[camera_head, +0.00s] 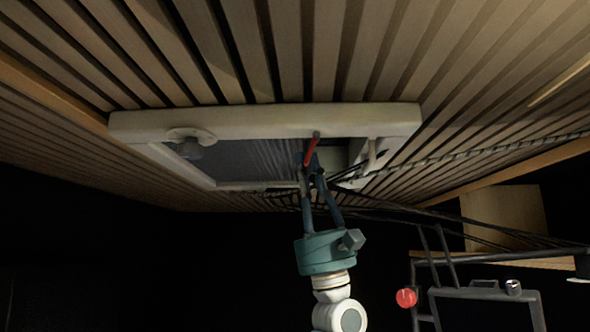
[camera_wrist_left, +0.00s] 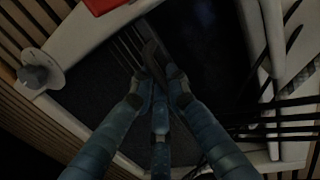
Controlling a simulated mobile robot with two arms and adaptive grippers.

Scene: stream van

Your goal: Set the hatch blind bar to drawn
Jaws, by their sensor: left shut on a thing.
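The roof hatch has a pale frame (camera_head: 265,121) set in the slatted ceiling, and this frame also shows in the wrist view (camera_wrist_left: 75,122). A grey pleated blind (camera_head: 245,163) covers the left and middle of the opening. The blind bar (camera_wrist_left: 150,57) is a dark strip at the blind's edge, right of the opening's middle in the head view. My left gripper (camera_head: 313,172) reaches up from below and is shut on the bar; its fingertips (camera_wrist_left: 158,82) partly hide it. A red piece (camera_head: 311,149) sits just above the fingertips. My right gripper is not in view.
A grey knob (camera_head: 188,148) is on the frame's left side. Dark cables (camera_head: 385,208) run close to the right of my gripper. A dark rack with a screen (camera_head: 485,307) and a red ball (camera_head: 406,298) stands at the lower right.

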